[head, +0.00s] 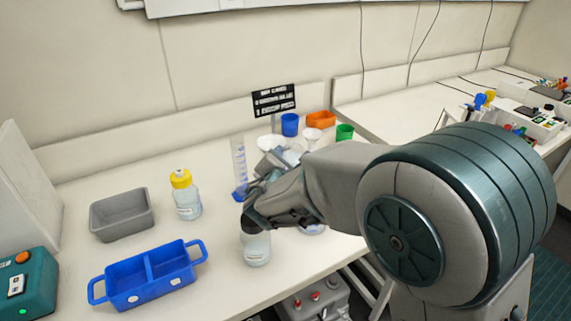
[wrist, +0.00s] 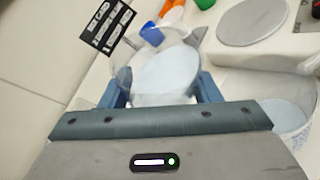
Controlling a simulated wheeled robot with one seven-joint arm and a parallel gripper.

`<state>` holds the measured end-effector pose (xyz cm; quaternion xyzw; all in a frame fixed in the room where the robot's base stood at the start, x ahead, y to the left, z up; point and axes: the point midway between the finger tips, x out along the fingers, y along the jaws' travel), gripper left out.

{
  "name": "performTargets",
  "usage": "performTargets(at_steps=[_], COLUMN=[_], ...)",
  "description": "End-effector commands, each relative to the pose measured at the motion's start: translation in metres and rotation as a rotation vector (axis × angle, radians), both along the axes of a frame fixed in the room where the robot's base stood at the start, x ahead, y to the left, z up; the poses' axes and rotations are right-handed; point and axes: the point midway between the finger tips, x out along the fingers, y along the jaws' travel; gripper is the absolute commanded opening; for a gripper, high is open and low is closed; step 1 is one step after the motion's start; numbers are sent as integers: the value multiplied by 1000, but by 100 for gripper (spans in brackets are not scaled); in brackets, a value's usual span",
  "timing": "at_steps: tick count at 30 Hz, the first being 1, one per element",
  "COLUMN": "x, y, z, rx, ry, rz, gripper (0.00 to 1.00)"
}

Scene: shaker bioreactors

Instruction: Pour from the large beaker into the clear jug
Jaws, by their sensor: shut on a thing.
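My gripper (wrist: 161,92) is shut on a large clear beaker (wrist: 165,72) that holds pale blue liquid; its two blue fingers sit on either side of it. In the head view the beaker (head: 292,154) is mostly hidden behind my gripper and wrist. A clear container with pale liquid, likely the clear jug (wrist: 287,122), stands to the right of my gripper in the wrist view, partly cut off by the frame and my gripper body. In the head view only a small clear base shows below my arm (head: 313,229). I see no liquid stream.
A dark-capped bottle (head: 256,247) stands close in front of my gripper. A graduated cylinder (head: 239,166) and yellow-capped bottle (head: 186,199) stand left, with a grey tray (head: 122,216) and blue caddy (head: 150,276). A sign (head: 273,101), blue cup (head: 290,125) and green cup (head: 344,132) are behind.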

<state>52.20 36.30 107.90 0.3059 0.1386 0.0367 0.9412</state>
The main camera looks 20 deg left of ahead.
Motion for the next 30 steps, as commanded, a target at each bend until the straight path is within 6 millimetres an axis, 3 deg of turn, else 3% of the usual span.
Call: performTargets(at_steps=[30], x=[0], y=[0], z=[0], rx=[58], ry=[-12], rz=[0], gripper=[24])
